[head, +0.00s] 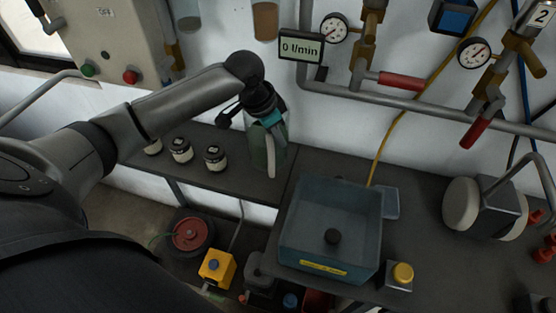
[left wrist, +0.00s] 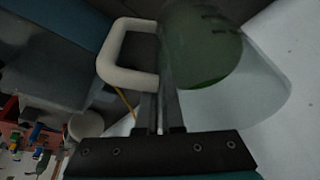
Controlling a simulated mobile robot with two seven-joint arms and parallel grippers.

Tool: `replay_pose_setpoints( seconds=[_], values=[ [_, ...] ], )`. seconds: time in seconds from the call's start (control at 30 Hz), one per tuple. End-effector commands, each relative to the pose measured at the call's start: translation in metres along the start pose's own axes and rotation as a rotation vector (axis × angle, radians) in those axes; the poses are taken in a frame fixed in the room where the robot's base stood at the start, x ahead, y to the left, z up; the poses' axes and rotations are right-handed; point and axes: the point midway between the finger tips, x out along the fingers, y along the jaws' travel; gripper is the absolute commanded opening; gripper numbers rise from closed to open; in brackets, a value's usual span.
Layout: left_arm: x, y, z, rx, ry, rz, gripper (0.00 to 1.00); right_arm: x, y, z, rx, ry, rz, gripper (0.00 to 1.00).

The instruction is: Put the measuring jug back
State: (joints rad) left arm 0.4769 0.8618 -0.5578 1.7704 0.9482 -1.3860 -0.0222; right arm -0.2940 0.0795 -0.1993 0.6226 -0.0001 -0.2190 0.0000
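The measuring jug (head: 277,152) is a clear, greenish vessel with a pale handle, upright at the right end of the left bench. My left gripper (head: 266,116) reaches down onto its top from above. In the left wrist view the jug (left wrist: 205,45) shows its green inside and its white loop handle. The two fingers of my left gripper (left wrist: 160,95) are close together at the jug's edge where the handle joins, and look shut on it. I cannot tell whether the jug's base touches the bench. My right gripper is not in view.
Several small labelled jars (head: 214,157) stand left of the jug on the left bench (head: 235,185). A blue-grey open bin (head: 330,265) with a dark knob inside stands on the right bench (head: 415,240). A flow display (head: 301,47) and pipes (head: 420,108) line the wall behind.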

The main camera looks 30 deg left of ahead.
Motion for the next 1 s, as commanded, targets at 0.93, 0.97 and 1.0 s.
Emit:
replay_pose_setpoints(
  seconds=[0.93,0.97,1.0],
  values=[
    [0.070,0.000,0.022,0.002,0.009,-0.006,0.00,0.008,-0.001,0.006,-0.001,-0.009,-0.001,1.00],
    [0.071,0.000,0.022,0.002,0.008,-0.006,0.00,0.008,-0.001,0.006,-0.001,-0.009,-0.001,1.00],
    [0.071,0.000,0.023,0.002,0.008,-0.006,0.00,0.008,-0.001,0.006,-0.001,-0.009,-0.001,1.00]
  ],
)
